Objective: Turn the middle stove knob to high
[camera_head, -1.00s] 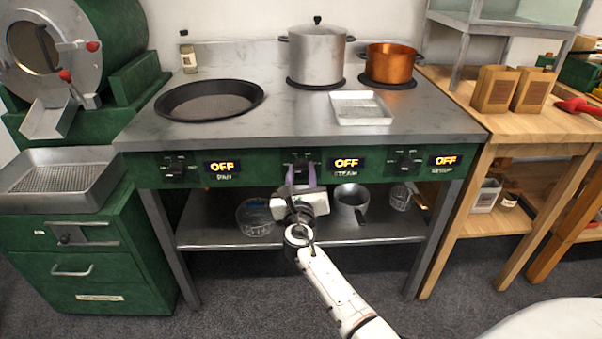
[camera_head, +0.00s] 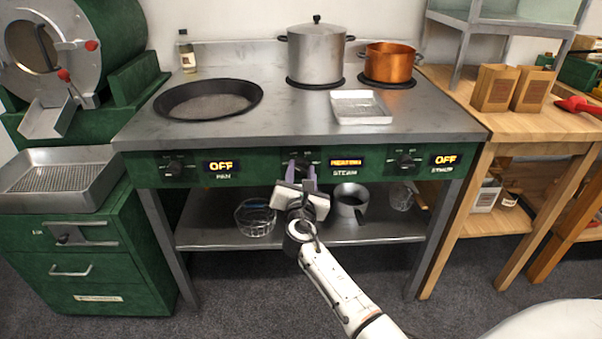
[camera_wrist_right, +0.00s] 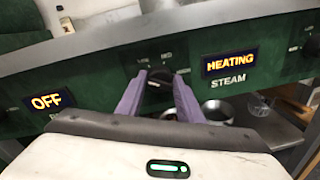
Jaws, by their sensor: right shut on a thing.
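The middle stove knob (camera_wrist_right: 158,86) is on the green front panel, beside the display marked STEAM. It is dark and sits between the purple fingers of my right gripper (camera_head: 301,178), which is shut on it. In the wrist view my right gripper (camera_wrist_right: 158,92) is rolled against the panel. The STEAM display (camera_head: 347,163) reads HEATING. The left PAN display (camera_head: 221,167) and the right display (camera_head: 445,160) read OFF. The exact knob mark is too small to tell. My left gripper is not in view.
A steel pot (camera_head: 317,55), a copper pot (camera_head: 391,62), a black pan (camera_head: 208,100) and a small tray (camera_head: 360,107) stand on the stove top. The left knob (camera_head: 174,168) and right knob (camera_head: 406,161) flank the middle one.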

